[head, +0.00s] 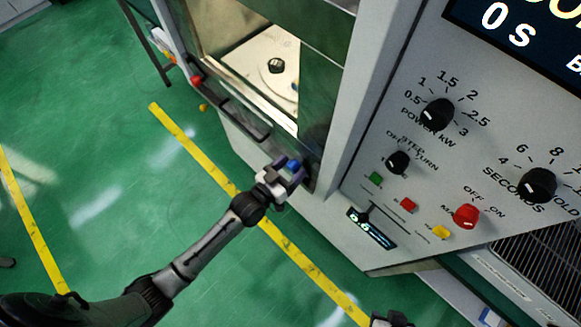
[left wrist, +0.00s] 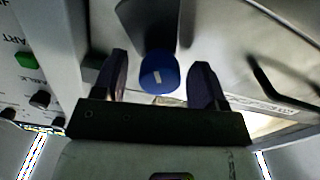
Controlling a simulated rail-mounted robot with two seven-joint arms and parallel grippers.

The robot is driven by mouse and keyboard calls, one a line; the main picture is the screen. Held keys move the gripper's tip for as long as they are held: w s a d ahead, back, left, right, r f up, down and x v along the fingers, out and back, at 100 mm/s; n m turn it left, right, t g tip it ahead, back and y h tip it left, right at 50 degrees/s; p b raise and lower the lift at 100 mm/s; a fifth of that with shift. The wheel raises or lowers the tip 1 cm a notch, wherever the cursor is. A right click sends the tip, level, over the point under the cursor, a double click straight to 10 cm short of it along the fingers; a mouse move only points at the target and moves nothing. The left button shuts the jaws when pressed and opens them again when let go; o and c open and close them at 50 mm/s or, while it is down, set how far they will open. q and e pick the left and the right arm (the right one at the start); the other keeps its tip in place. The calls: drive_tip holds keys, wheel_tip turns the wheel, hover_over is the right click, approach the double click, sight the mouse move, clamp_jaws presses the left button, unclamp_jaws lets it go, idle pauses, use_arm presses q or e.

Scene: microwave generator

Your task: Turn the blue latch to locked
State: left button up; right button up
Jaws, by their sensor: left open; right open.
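My left gripper (head: 290,172) is open at the latch. In the left wrist view its two dark fingers (left wrist: 160,80) stand on either side of the knob, with a visible gap on each side. My right gripper (head: 390,320) is only partly in view at the bottom edge of the head view.
The control panel (head: 395,215) with black knobs, a red knob (head: 466,216) and small coloured buttons lies right of the latch. A dark door handle (head: 245,120) is to its left. Green floor with yellow lines is open below the left arm.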

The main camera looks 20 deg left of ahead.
use_arm(q)
drive_tip(key=shift+c, duration=0.4)
drive_tip(key=c, duration=0.9)
drive_tip(key=shift+o, duration=0.2)
